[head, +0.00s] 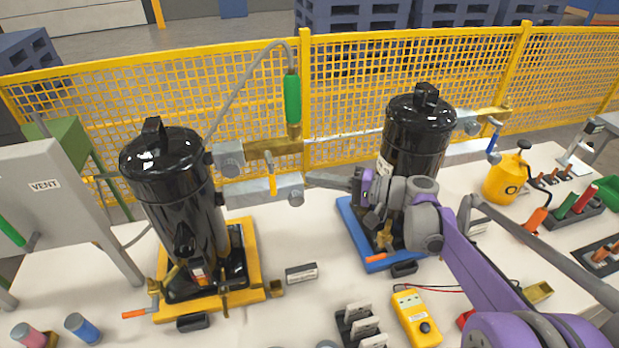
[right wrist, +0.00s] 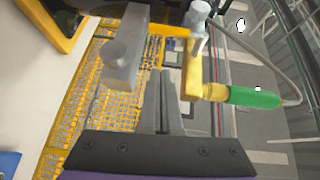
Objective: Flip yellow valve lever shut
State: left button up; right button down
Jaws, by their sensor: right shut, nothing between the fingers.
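The yellow valve lever (head: 272,186) hangs roughly upright on the pipework between the two black compressor tanks, below a brass bar (head: 275,149). In the right wrist view the lever (right wrist: 172,30) shows beyond my fingertips, between a grey fitting (right wrist: 125,62) and a brass piece (right wrist: 193,68). My right gripper (head: 310,180) is shut and empty. It points left toward the lever, to its right and apart from it. Its closed fingers show in the right wrist view (right wrist: 163,75). My left gripper is not in view.
The left black tank (head: 165,190) and right black tank (head: 412,135) flank the pipework. A green-handled hose (head: 292,98) rises above it. A yellow mesh fence (head: 345,75) stands behind. A yellow meter (head: 416,318) lies in front. A blue lever (head: 493,142) hangs farther right.

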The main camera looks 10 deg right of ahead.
jog(key=v, duration=0.7)
jog(key=shift+s+f, duration=0.25)
jog(key=shift+s, duration=0.05)
jog(key=s+a+f+n+g+h+p, duration=0.1)
jog(key=s+a+f+g+h+p, duration=0.25)
jog(key=s+a+f+h, duration=0.45)
jog(key=s+d+f+n+h+p, duration=0.1)
jog(key=s+d+f+n+h, duration=0.1)
jog(key=s, duration=0.5)
jog(key=s+d+f+n+h+p, duration=0.1)
jog(key=s+d+f+n+h, duration=0.1)
jog(key=s, duration=0.6)
jog(key=f+h, duration=0.1)
jog(key=h, duration=0.1)
jog(key=shift+n+h, duration=0.3)
jog(key=shift+n, duration=0.1)
